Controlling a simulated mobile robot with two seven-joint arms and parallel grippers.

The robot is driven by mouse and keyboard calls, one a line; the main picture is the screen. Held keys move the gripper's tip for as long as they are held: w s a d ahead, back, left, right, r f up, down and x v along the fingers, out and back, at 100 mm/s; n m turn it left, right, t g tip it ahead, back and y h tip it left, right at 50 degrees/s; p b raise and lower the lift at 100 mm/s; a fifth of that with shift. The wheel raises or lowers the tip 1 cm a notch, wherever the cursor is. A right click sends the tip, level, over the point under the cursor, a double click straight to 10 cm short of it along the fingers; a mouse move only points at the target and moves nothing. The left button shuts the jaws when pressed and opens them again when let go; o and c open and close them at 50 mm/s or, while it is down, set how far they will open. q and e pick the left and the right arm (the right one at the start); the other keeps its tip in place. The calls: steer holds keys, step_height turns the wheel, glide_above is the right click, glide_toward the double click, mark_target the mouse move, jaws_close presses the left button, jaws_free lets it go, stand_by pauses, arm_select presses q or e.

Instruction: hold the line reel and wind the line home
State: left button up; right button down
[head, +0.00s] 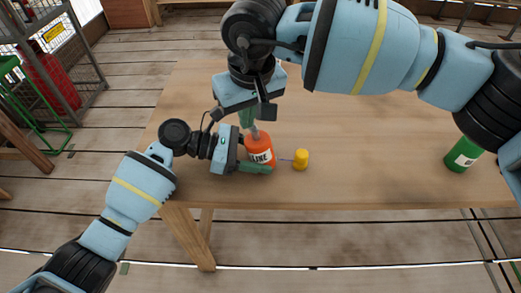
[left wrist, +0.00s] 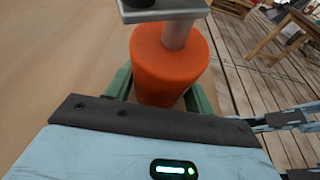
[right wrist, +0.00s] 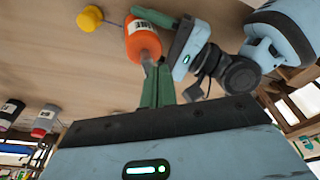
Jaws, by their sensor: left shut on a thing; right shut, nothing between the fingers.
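The orange line reel (head: 261,152), with a white label reading "LINE", stands on the wooden table. My left gripper (head: 257,166) is shut around its body; the green fingers also show either side of it in the left wrist view (left wrist: 160,90). A grey post (left wrist: 177,33) rises from the reel's top. My right gripper (head: 247,118) is shut and empty, pointing down at the post; whether it touches cannot be told. In the right wrist view its fingers (right wrist: 157,86) are beside the reel (right wrist: 143,41). A yellow piece (head: 301,159) sits right of the reel, joined by a thin line.
A green can with a white label (head: 463,155) stands at the table's right. Two labelled containers (right wrist: 10,113) (right wrist: 45,121) show at the left of the right wrist view. The wooden table (head: 370,150) is clear between the yellow piece and the green can.

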mark_target(250, 130)
steer(key=shift+f, duration=0.8)
steer(key=shift+w+d, duration=0.2)
steer(key=shift+w, duration=0.1)
steer(key=shift+w+d, duration=0.15)
steer(key=shift+w, duration=0.1)
stand_by(0.4)
steer(key=shift+w, duration=0.25)
steer(key=shift+r, duration=0.1)
step_height(250, 130, up, 7)
stand_by(1.1)
